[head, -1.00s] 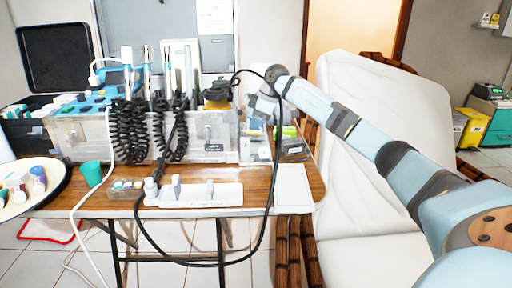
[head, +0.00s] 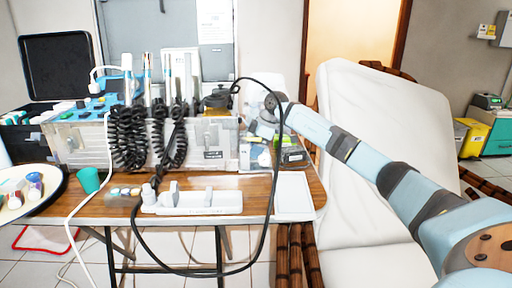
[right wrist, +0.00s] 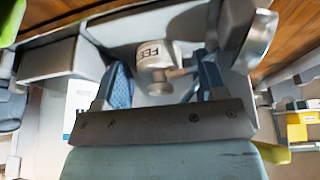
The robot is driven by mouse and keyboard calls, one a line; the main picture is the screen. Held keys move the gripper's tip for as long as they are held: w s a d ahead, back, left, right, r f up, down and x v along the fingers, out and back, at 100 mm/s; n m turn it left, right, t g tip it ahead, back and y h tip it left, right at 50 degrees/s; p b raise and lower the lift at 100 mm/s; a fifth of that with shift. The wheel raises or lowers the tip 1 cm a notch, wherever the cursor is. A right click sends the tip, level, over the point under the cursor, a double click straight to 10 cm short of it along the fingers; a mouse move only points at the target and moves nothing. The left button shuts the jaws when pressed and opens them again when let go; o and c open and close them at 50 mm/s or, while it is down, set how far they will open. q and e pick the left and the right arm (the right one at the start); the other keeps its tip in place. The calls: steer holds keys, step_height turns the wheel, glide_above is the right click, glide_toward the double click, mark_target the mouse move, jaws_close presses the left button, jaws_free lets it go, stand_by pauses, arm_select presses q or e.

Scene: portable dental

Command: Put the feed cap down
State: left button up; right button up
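The feed cap (right wrist: 153,54) is a pale round piece with part of a "FEE" label and a small tan knob. In the right wrist view it lies between the two blue fingers of my right gripper (right wrist: 166,80). The fingers stand wide apart, with pale gaps showing beside the cap; whether one finger touches it is unclear. Behind the cap is a light grey surface with raised walls. In the head view my right gripper (head: 264,128) is at the right end of the table, mostly hidden behind its wrist and a black cable. My left gripper is out of view.
The clear dental unit case (head: 75,143) with coiled black hoses stands left of my right gripper. A white holder (head: 205,203) and a white tray (head: 293,193) lie at the wooden table's front. A black cable (head: 268,215) loops before the gripper. The white chair (head: 375,130) is to the right.

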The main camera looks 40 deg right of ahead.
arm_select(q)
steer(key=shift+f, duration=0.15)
arm_select(e)
steer(key=shift+r, duration=0.35)
arm_select(q)
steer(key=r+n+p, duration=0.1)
steer(key=p, duration=0.1)
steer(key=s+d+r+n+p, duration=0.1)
steer(key=p, duration=0.1)
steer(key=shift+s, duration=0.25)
arm_select(e)
steer(key=v, duration=1.1)
steer(key=shift+s+r, duration=0.15)
arm_select(q)
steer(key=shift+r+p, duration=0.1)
steer(key=shift+p, duration=0.2)
arm_select(e)
steer(key=shift+d, duration=0.1)
